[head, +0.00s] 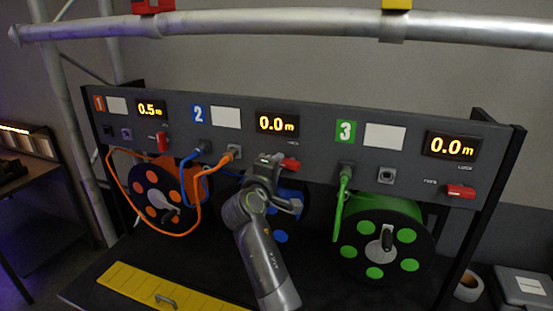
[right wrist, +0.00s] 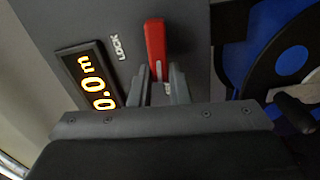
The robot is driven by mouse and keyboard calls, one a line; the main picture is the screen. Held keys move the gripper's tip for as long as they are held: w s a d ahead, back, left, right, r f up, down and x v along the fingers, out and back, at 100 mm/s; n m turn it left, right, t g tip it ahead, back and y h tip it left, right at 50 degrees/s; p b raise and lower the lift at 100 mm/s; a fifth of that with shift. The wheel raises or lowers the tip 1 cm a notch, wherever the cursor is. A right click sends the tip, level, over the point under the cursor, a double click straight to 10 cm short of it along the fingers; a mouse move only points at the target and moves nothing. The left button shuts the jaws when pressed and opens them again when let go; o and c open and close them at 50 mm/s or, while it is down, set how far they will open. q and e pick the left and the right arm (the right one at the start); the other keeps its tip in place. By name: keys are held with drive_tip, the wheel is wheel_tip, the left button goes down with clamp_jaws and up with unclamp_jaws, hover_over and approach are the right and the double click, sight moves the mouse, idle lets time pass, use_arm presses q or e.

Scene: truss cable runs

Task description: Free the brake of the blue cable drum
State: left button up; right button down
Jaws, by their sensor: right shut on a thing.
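The blue cable drum (head: 291,197) sits under the panel section marked 2, mostly hidden behind my right arm. In the right wrist view the red lever (right wrist: 155,42) stands upright in the picture, beside the LOCK label (right wrist: 118,47). My right gripper (head: 268,162) is at the lever's left end. Its narrow fingers (right wrist: 163,82) are closed around the lever's lower end as the wrist camera shows it. My left gripper is out of view.
The orange drum (head: 147,181) and green drum (head: 345,262) flank the blue one. Orange cable (head: 120,182) and blue cable (head: 190,160) loop close to my right arm's left. A green cable (head: 342,205) hangs at right. A yellow strip (head: 130,281) lies in front.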

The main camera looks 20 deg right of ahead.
drive_tip(key=shift+n, duration=0.5)
drive_tip(key=shift+f+p, duration=0.1)
drive_tip(key=shift+p, duration=0.2)
drive_tip(key=c, duration=1.6)
unclamp_jaws()
drive_tip(key=shift+d, duration=0.1)
drive_tip(key=shift+o, duration=1.2)
drive_tip(key=shift+w+d+f, duration=0.1)
